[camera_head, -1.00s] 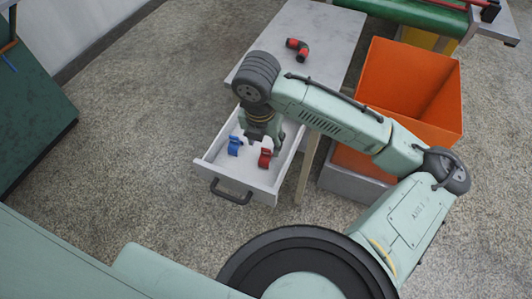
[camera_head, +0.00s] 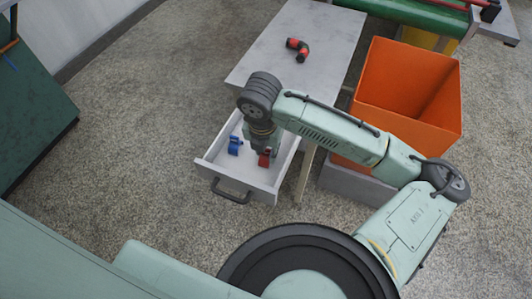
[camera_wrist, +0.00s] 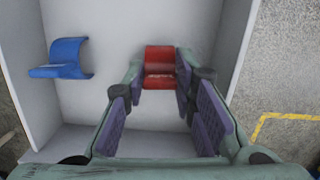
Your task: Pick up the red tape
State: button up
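The red tape (camera_wrist: 159,68) lies in the open white drawer (camera_head: 232,177). In the wrist view it sits straight ahead, between the tips of my two fingers, with a finger close on each side. My gripper (camera_wrist: 159,82) is open around it; I cannot tell whether either finger touches it. In the head view the red tape (camera_head: 264,159) shows just below my gripper (camera_head: 262,150), partly covered by it. A blue tape (camera_head: 235,145) lies to its left in the same drawer, also seen in the wrist view (camera_wrist: 66,58).
The drawer belongs to a grey table (camera_head: 300,40) with a black and red pipe piece (camera_head: 298,49) on top. An orange bin (camera_head: 408,95) stands right of the table. The drawer walls rise close around my gripper.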

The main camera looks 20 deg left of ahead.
jog(key=shift+c, duration=0.8)
notch_tip(320, 180, up, 9)
jog(key=shift+r, duration=0.5)
jog(key=shift+o, duration=0.8)
grip_shut()
